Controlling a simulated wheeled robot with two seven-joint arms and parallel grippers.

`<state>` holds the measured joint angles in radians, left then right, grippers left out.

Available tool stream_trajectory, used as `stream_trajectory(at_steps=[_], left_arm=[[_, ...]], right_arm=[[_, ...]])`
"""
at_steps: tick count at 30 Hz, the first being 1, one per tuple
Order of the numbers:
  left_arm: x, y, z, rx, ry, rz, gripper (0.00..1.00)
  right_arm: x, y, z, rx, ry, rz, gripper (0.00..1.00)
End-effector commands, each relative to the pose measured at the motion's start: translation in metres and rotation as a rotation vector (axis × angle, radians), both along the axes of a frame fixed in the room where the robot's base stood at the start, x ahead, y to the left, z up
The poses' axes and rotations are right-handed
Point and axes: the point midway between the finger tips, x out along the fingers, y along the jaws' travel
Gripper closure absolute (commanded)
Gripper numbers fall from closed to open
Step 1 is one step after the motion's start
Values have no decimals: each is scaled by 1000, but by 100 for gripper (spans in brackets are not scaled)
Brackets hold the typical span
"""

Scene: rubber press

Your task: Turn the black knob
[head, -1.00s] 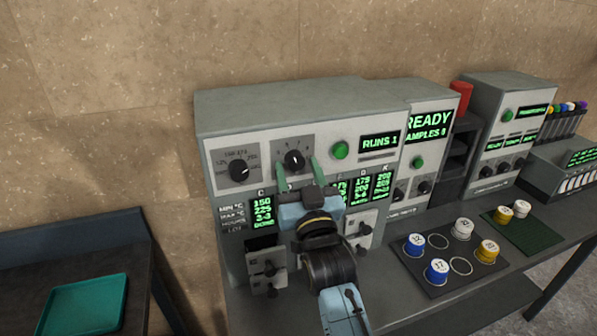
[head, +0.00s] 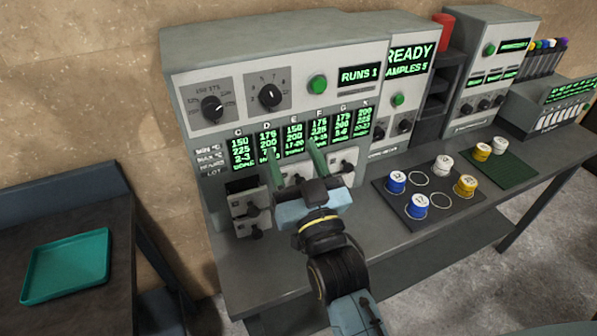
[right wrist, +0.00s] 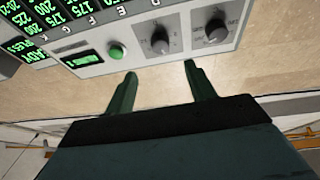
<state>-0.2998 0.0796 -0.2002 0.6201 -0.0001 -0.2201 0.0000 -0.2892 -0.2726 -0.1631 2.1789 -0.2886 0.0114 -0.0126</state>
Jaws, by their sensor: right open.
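Two black knobs sit on the grey press panel: a left knob (head: 212,107) with a temperature scale and a right knob (head: 271,95) with single numbers around it. Both also show in the right wrist view, the numbered one (right wrist: 160,42) and the temperature one (right wrist: 215,30). My right gripper (head: 293,163) is open with green fingers, in front of the panel below the numbered knob and apart from both knobs. In the right wrist view nothing lies between its fingertips (right wrist: 160,72). My left gripper is not in view.
A green button (head: 317,84) and a "RUNS 1" display (head: 359,75) are right of the knobs. Small drawers (head: 251,206) with dark handles are below. A dark tray (head: 395,207) with blue, white and yellow jars stands right; a teal tray (head: 66,266) lies left.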

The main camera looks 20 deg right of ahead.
Motion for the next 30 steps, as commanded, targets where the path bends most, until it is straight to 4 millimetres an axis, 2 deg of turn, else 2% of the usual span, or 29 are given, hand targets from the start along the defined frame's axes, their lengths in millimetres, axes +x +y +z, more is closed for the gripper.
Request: stream_trajectory(at_steps=[6, 16, 20, 23, 28, 30], left_arm=[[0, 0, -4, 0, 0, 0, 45], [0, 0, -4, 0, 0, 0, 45], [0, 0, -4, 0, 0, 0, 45], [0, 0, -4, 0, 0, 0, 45], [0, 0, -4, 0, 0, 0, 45], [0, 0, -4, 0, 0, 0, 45]], right_arm=[[-18, 1, -7, 1, 0, 1, 45], [-20, 1, -7, 1, -1, 0, 45], [-20, 0, -12, -1, 24, 3, 62], [-20, -4, -28, -7, 110, 12, 75], [-29, -16, -83, -23, 399, 41, 98], [-38, -20, -107, -31, 524, 54, 100]])
